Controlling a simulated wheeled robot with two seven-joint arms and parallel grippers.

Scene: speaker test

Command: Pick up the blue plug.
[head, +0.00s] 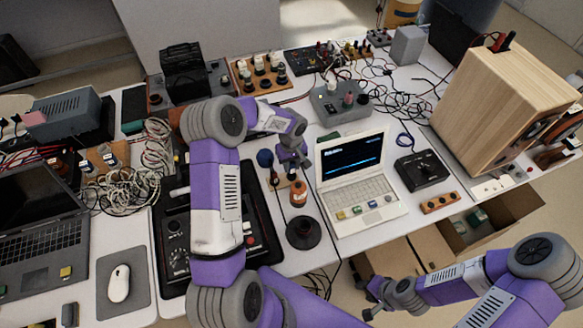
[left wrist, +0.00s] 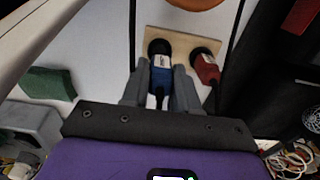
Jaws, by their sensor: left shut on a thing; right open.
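The blue plug (left wrist: 159,76) is in the left wrist view, with a white label and a dark round end at a small wooden board (left wrist: 180,36). I cannot tell whether it is seated in the board or just above it. My left gripper (left wrist: 160,92) is shut on it, one grey finger on each side. In the head view my left gripper (head: 292,168) is between the black case and the laptop, and the plug is mostly hidden there. My right gripper (head: 366,296) is open and empty, low beyond the table's front edge.
A red plug (left wrist: 205,68) stands on the same board, close to the right finger. Near the left gripper are an orange-brown bottle (head: 298,194), a black round base (head: 303,232) and a white laptop (head: 360,185). Black cables pass close by. An open cardboard box (head: 430,250) is below the table.

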